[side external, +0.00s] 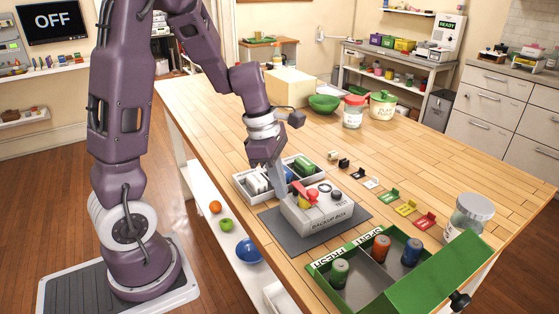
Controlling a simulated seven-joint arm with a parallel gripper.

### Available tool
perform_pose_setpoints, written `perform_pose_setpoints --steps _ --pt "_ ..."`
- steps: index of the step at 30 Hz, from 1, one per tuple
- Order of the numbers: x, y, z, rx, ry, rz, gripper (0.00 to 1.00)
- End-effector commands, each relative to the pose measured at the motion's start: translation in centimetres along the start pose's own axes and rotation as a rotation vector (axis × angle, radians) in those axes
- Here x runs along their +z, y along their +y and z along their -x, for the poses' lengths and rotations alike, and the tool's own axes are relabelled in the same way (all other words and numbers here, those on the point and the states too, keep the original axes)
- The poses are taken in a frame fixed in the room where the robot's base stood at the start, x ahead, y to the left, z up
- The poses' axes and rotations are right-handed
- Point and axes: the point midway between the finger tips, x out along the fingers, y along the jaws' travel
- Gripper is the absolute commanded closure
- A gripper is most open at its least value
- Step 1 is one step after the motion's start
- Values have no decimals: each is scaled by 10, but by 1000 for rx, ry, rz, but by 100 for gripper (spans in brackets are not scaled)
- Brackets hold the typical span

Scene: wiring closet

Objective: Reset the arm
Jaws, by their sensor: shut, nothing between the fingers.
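My purple arm reaches over the wooden table, and my gripper (278,190) points down just left of the grey backup box (322,218). Its fingers are shut and empty; I cannot tell whether they touch the box. The box is labelled "BACKUP BOX" and sits on a dark grey mat (350,213). On its top are a red part (304,190), a yellow part (304,202) and small dark round parts. The wall screen (54,21) at the upper left reads "OFF".
A white divided tray (240,184) stands behind the box. A green bin (384,288) marked "FRESH" and "SPENT" holds several cylinders in front. A glass jar (468,215) stands at the right. Small coloured clips (405,207) lie in a row.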

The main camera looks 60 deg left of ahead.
Motion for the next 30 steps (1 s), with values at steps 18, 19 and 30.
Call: perform_pose_setpoints --steps 18,19,30 --pt "17 -64 122 77 -10 -621 100" --pt "18 -79 126 104 1 -810 100" --pt "-9 -173 134 290 359 -2309 100"
